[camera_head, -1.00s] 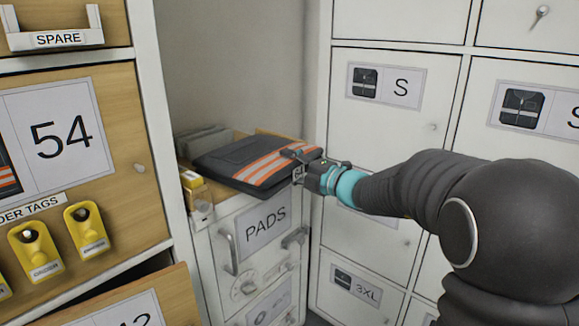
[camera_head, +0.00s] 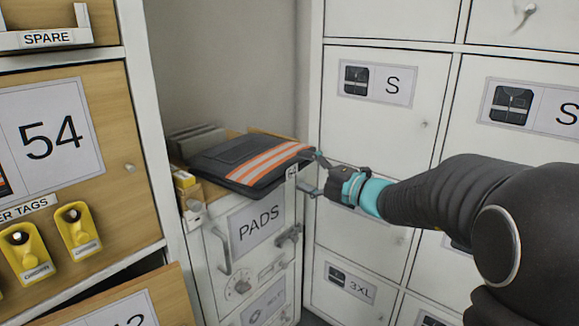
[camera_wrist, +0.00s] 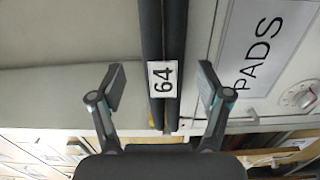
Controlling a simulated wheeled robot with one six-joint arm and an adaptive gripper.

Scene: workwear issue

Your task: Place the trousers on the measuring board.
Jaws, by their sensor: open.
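The dark folded trousers (camera_head: 240,158) with orange and pale reflective stripes lie flat on top of the low white cabinet marked PADS. My gripper (camera_head: 312,176) is open and empty at their right-hand end, just off the folded edge. In the wrist view the trousers' folded edge (camera_wrist: 152,30) runs upright through the middle, with a white tag reading 64 (camera_wrist: 163,79) on it. The fingers of my gripper (camera_wrist: 161,85) stand apart on either side of that tag. I cannot make out a measuring board in either view.
The PADS cabinet (camera_head: 218,238) has handles and a dial on its front. Grey upright pieces (camera_head: 195,140) stand behind the trousers. White lockers (camera_head: 385,125) rise close on the right. A wooden-fronted unit (camera_head: 110,130) with yellow tag holders stands on the left, a lower front tilted out.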

